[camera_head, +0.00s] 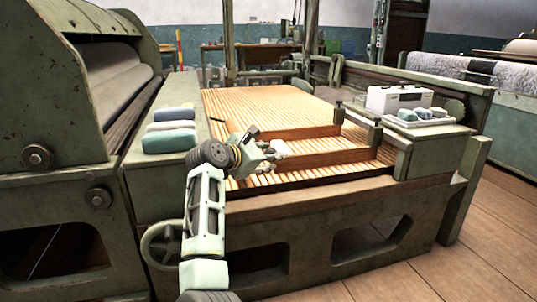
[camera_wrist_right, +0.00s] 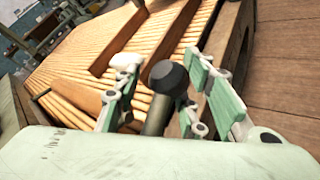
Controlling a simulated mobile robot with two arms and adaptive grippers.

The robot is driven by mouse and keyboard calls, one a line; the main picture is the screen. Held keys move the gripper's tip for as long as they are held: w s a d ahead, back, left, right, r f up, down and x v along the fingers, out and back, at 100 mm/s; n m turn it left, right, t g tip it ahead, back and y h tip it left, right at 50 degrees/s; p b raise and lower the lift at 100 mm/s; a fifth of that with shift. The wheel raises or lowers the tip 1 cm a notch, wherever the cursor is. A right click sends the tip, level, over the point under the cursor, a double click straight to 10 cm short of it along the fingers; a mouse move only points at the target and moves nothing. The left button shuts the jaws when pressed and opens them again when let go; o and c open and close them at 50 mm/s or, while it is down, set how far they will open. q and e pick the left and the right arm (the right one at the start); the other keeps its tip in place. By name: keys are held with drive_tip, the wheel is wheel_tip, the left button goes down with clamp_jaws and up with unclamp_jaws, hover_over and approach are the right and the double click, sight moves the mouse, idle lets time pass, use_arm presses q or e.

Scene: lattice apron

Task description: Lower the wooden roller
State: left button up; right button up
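Two reddish-brown wooden bars lie across the slatted lattice in the head view, the far one (camera_head: 305,132) and the near one (camera_head: 330,158). I cannot tell which wooden part is the roller. Dark-capped posts (camera_head: 375,133) stand at their right ends. My right gripper (camera_head: 277,150) is over the lattice by the bars' left ends. In the right wrist view its fingers (camera_wrist_right: 165,100) are spread apart, with a dark round-capped post (camera_wrist_right: 168,78) showing between them. I see no clear contact. A brown wooden piece (camera_wrist_right: 75,100) lies left of the fingers. My left gripper is out of view.
Folded cloths (camera_head: 170,138) lie on the green ledge at left, beside a large machine drum (camera_head: 120,90). A white device (camera_head: 398,98) and small cloths (camera_head: 420,114) sit on the right ledge. Wooden floor (camera_head: 480,240) is clear at lower right.

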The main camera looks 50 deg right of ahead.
drive_tip(key=v, duration=0.7)
drive_tip(key=shift+a, duration=0.25)
drive_tip(key=shift+s, duration=0.1)
